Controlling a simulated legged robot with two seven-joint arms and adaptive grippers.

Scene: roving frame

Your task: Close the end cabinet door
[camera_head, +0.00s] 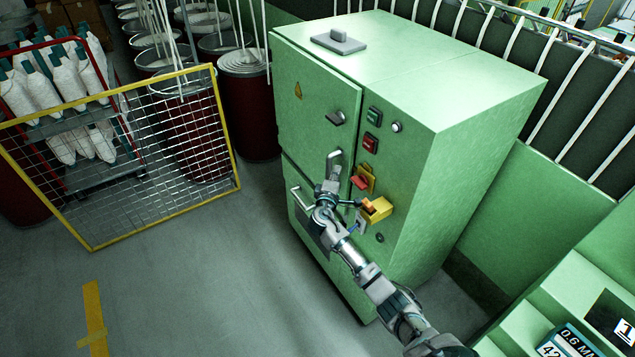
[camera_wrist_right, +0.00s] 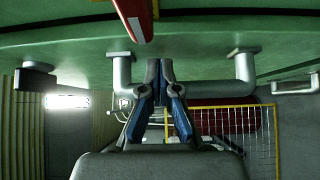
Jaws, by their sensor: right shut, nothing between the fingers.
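The green end cabinet (camera_head: 480,130) stands upright in the middle of the head view. Its upper door (camera_head: 305,105) lies close to flush with the front; I cannot tell whether a thin gap is left. A grey bar handle (camera_head: 335,158) sits low on this door and also shows in the right wrist view (camera_wrist_right: 205,84). My right gripper (camera_head: 328,188) is shut and empty just below this handle in the head view. In the right wrist view, its closed fingertips (camera_wrist_right: 159,68) overlap the handle bar, near the green surface; contact is unclear. My left gripper is out of view.
A lower door handle (camera_head: 302,199) is left of my right gripper. A red switch (camera_head: 360,182) and yellow box (camera_head: 377,209) protrude close to my arm. A yellow-framed mesh fence (camera_head: 237,187) stands left, with open floor (camera_head: 190,285) before it.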

